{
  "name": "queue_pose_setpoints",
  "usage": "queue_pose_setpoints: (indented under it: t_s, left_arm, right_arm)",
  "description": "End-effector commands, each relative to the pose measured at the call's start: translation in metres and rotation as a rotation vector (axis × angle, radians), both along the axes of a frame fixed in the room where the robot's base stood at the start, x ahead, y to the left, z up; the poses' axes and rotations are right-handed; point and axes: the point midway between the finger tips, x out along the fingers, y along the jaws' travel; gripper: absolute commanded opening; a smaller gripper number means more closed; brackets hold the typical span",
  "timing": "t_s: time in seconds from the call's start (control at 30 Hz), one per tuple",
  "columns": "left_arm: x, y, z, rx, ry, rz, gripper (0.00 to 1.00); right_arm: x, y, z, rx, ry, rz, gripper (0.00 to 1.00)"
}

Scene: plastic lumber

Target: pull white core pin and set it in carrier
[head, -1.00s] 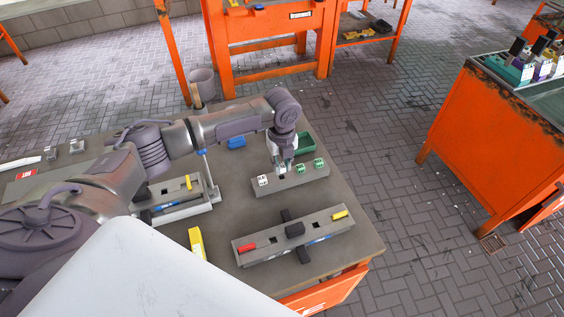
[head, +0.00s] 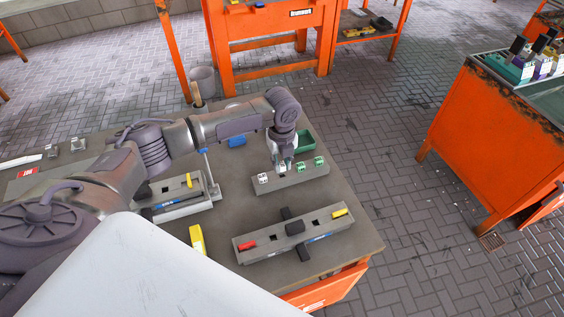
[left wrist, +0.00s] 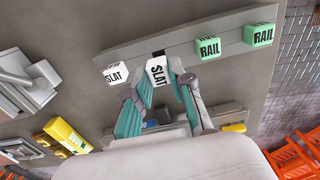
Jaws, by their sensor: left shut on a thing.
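The carrier is a long grey block (head: 292,181) on the table in the head view. A white pin (head: 263,178) stands at its left end, and two green pins (head: 301,168) stand toward its right. My left gripper (head: 281,163) points down over the carrier's middle. In the left wrist view its teal-padded fingers (left wrist: 160,80) are shut on a white pin marked SLAT (left wrist: 158,70). A dark slot (left wrist: 157,53) shows at this pin's edge; I cannot tell how deep the pin sits. The other SLAT pin (left wrist: 116,73) stands beside it. My right gripper is not in view.
A grey block (head: 325,228) with red and yellow end pieces and a black crosspiece lies in front. A fixture (head: 212,190) stands left, a yellow object (head: 198,240) lies near it, and a green bin (head: 306,141) stands behind the carrier. Bare tabletop lies between them.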

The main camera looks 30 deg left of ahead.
Motion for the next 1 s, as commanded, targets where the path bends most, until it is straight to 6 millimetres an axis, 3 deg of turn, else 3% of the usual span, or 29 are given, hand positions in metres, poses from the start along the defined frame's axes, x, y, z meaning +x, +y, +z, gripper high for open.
queue_pose_setpoints:
  t_s: [1.0]
  left_arm:
    - [0.0005,-0.0006,-0.0076,-0.001,-0.001,0.000,0.00]
  right_arm:
    - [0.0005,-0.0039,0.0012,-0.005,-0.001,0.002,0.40]
